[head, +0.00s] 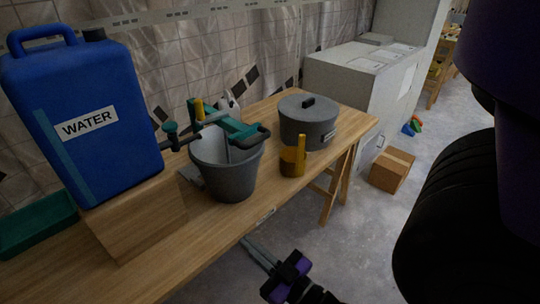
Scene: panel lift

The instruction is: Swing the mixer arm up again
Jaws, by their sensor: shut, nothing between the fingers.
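The mixer arm (243,131) is the green part in the head view. It lies low and roughly level across the top of a dark grey bucket-like bowl (226,178) on the wooden table. Green and yellow parts (196,110) stand behind the bowl's rim on the left. My gripper (247,242) is at the bottom of the view, near the table's front edge, below and apart from the bowl and mixer arm. Its grey fingers are shut and empty.
A blue WATER canister (110,125) stands on a wooden block (140,220) at left, near a green tray (35,222). A cardboard box (392,170) sits on the floor.

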